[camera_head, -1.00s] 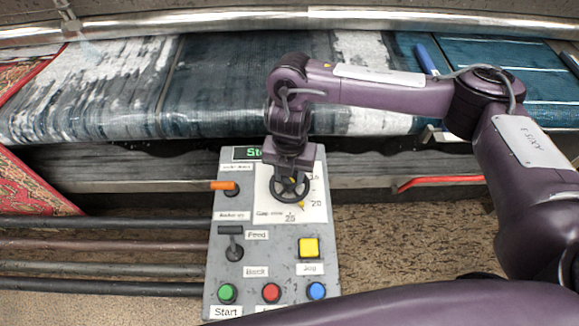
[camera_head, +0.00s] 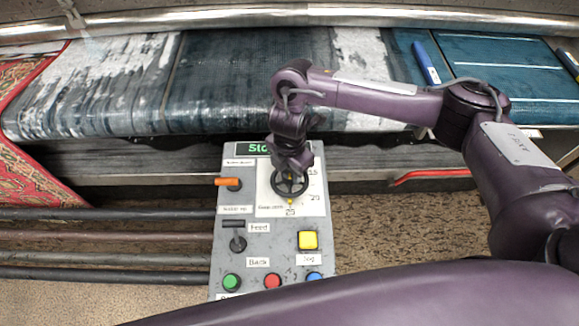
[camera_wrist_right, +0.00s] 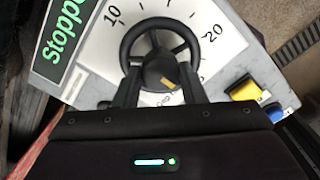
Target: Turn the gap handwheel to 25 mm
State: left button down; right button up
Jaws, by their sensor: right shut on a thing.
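The gap handwheel (camera_head: 290,184) is a black spoked wheel on a white dial plate (camera_head: 315,207) of the grey control panel. A small yellow pointer (camera_head: 290,201) below the wheel points down, at or close to the 25 mark. My right gripper (camera_head: 291,173) is shut on the handwheel from above. In the right wrist view, its two dark fingers (camera_wrist_right: 160,90) reach the near part of the wheel rim (camera_wrist_right: 128,42); the 10 and 20 marks show, while the 25 mark is hidden. My left gripper is out of view.
The panel also holds an orange-tipped lever (camera_head: 229,184), a black feed lever (camera_head: 237,243), a yellow jog button (camera_head: 308,240) and green (camera_head: 231,282), red (camera_head: 272,282) and blue buttons. The green display (camera_wrist_right: 65,38) reads "Stopp". A wet rug (camera_head: 250,85) lies behind.

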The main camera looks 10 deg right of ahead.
aim_at(290, 172)
jog(key=shift+w+r, duration=0.1)
jog(key=o, duration=1)
notch_tip(290, 172, up, 8)
jog(key=shift+f+p, duration=0.15)
jog(key=shift+p, duration=0.45)
